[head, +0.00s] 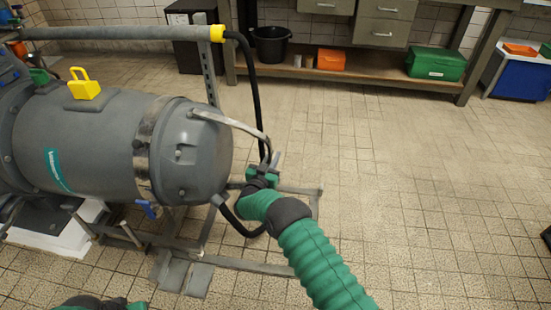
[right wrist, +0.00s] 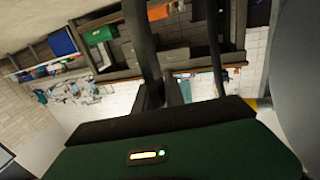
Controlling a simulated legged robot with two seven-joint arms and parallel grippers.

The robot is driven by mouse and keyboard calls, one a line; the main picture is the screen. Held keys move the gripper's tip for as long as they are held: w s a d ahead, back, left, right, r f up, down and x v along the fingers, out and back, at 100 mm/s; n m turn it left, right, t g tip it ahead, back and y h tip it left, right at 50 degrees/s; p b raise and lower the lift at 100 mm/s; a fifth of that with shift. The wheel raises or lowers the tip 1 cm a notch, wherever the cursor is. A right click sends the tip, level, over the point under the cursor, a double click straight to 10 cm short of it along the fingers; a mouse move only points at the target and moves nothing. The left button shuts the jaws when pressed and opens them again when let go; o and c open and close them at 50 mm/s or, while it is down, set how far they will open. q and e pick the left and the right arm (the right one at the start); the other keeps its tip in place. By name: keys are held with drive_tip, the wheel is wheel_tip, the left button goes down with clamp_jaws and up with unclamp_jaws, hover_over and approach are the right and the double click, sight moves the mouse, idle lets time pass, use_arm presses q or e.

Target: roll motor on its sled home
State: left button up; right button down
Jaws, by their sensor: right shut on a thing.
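The grey motor (head: 85,145) lies on its side at the left in the head view, with a yellow lug on top. It rests over a grey metal sled frame (head: 235,265) on the floor. A curved handle (head: 235,124) stands out from the motor's end cap. My right gripper (head: 264,170) is shut on this handle at its outer bend; the wrist view shows a dark bar (right wrist: 140,45) running to between the fingers (right wrist: 165,93). My left gripper (head: 100,303) shows only partly at the bottom edge; its jaws cannot be made out. The motor's far left end is cut off.
A grey pipe with a yellow collar (head: 217,33) runs above the motor, and a black hose (head: 250,75) hangs from it close to my right gripper. A workbench (head: 385,72) with boxes and a black bucket (head: 271,44) stands behind. The tiled floor at right is clear.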

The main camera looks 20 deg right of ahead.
drive_tip(key=shift+w+a+r, duration=0.15)
drive_tip(key=shift+w+a, duration=0.1)
drive_tip(key=shift+a, duration=0.25)
drive_tip(key=c, duration=1.4)
unclamp_jaws()
drive_tip(key=shift+w, duration=0.1)
drive_tip(key=shift+d, duration=0.1)
drive_tip(key=shift+s, duration=0.2)
drive_tip(key=shift+s+a+p, duration=0.25)
drive_tip(key=shift+s+p, duration=0.05)
drive_tip(key=shift+p, duration=0.2)
drive_tip(key=p+v, duration=0.7)
drive_tip(key=v, duration=0.9)
drive_tip(key=shift+f, duration=0.2)
